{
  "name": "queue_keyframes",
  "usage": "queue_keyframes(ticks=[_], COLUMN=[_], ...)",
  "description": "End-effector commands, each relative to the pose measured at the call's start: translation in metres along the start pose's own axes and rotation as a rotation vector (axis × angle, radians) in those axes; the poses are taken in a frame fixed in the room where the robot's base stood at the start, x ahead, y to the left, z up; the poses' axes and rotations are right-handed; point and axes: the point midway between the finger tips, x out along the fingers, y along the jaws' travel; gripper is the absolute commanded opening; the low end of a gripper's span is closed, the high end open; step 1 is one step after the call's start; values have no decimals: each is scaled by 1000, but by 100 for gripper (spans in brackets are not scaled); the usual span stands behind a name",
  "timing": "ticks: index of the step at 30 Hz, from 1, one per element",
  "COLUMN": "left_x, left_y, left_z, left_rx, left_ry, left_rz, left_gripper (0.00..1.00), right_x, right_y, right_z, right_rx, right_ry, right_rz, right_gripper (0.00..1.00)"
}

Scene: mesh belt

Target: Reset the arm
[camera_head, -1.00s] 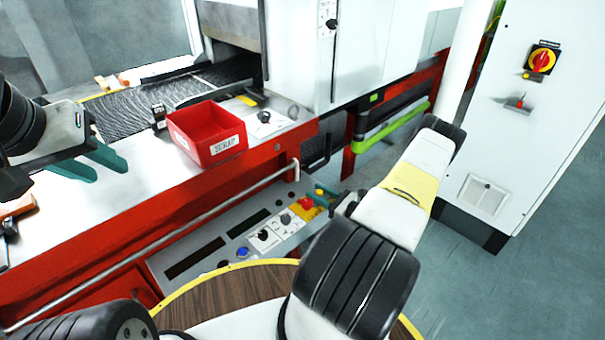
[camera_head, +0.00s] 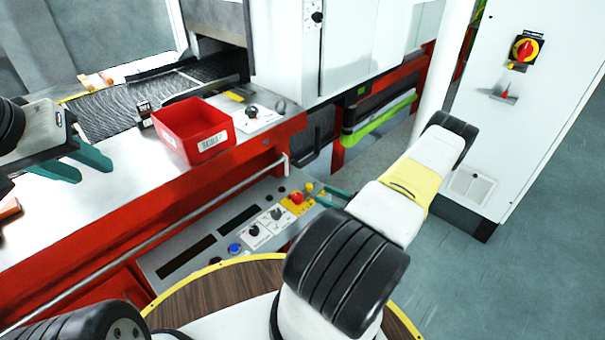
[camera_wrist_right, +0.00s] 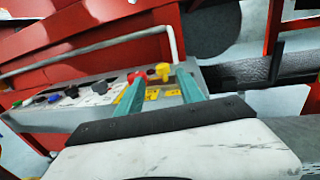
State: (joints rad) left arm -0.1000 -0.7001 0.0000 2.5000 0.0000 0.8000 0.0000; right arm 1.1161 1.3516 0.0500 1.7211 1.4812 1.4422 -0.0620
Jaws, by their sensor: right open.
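My left gripper (camera_head: 92,170) is open and empty, its two teal fingers apart above the metal worktop, left of the red bin. My right gripper (camera_head: 322,195) is beside the right end of the control panel (camera_head: 200,262), partly hidden by its own arm in the head view. In the right wrist view my right gripper (camera_wrist_right: 158,80) has its teal fingers apart with nothing held. A red button (camera_wrist_right: 137,76) and a yellow knob (camera_wrist_right: 160,71) appear around the fingertips. I cannot tell whether the fingers touch the panel.
A red bin (camera_head: 168,137) stands on the worktop (camera_head: 110,205) near the mesh belt (camera_head: 105,105). A grey rail (camera_head: 180,220) runs along the red machine front. A white cabinet (camera_head: 535,110) with a red and yellow switch (camera_head: 526,49) stands right. Grey floor (camera_head: 510,290) is free there.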

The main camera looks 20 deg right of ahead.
Motion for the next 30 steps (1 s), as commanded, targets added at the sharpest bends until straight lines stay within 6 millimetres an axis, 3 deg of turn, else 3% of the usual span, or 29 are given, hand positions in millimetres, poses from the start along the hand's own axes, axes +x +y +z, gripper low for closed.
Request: queue_keyframes(ticks=[12, 16, 22, 30], left_x=[0, 0, 0, 0], left_y=[0, 0, 0, 0], left_z=[0, 0, 0, 0], left_rx=[0, 0, 0, 0], left_ry=[0, 0, 0, 0], left_rz=[0, 0, 0, 0], left_gripper=[36, 36, 36, 36], right_x=[0, 10, 50, 82], right_y=[0, 2, 31, 109], right_z=[1, 18, 97, 208], right_rx=[-2, -37, -221, -582], right_ry=[0, 11, 75, 192], right_rz=[1, 54, 334, 763], right_gripper=[45, 45, 45, 45])
